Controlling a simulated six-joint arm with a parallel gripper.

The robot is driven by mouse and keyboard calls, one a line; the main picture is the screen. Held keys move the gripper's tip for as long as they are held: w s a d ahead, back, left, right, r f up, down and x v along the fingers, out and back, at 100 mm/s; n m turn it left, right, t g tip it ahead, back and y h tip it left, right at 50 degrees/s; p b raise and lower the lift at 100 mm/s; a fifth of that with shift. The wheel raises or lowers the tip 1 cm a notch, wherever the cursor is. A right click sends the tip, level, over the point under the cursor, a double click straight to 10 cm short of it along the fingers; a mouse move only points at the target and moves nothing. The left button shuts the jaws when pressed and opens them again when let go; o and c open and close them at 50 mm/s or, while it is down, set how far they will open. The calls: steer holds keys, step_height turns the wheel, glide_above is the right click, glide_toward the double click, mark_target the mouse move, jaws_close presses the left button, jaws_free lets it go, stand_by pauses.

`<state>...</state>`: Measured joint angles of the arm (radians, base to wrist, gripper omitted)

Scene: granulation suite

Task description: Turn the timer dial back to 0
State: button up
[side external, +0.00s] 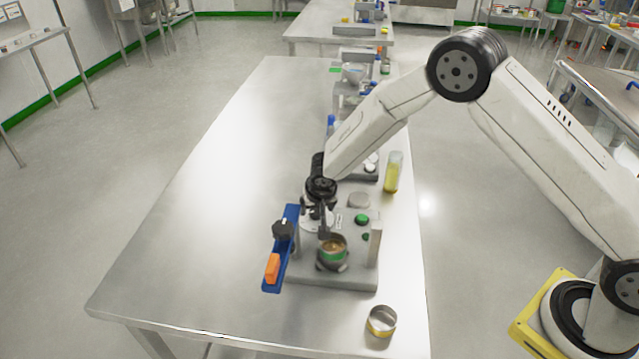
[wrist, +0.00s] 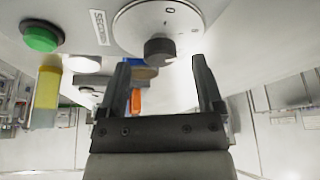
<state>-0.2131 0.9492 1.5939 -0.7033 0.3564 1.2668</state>
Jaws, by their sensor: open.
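The timer dial (wrist: 160,48) is a dark round knob on a pale disc (wrist: 140,22) with small scale marks, beside a "SECONDS" label, in the wrist view. Which mark the knob points to is not clear. My gripper (wrist: 160,62) is open, with a finger on either side of the knob; I cannot tell whether they touch it. In the side external view my gripper (side external: 319,211) points down over the grey device (side external: 350,281) and hides most of the dial.
The device has green buttons (side external: 361,219) and a metal cup (side external: 332,254) at its front. A blue bar (side external: 291,217) with an orange block (side external: 272,267) lies left of it. An open tin (side external: 381,321) and a yellow-filled vial (side external: 393,172) stand nearby. The table's left side is clear.

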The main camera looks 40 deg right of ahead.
steer(key=shift+x, duration=0.8)
steer(key=shift+c, duration=0.2)
jaws_close()
steer(key=shift+d+n+t+y, duration=0.15)
steer(key=shift+n+y, duration=0.4)
steer(key=shift+n, duration=0.95)
steer(key=shift+d+n+t+y, duration=0.15)
steer(key=shift+n+y, duration=0.4)
steer(key=shift+n, duration=0.95)
steer(key=shift+w+d+n+g+y, duration=0.1)
steer(key=shift+n+g+y, duration=0.35)
steer(key=shift+n, duration=1.1)
steer(key=shift+n+g+y, duration=0.1)
steer(key=shift+n+y, duration=0.65)
steer(key=shift+n, duration=0.8)
steer(key=shift+o, duration=0.2)
jaws_free()
steer(key=shift+r, duration=0.2)
steer(key=v, duration=0.7)
steer(key=shift+r, duration=0.2)
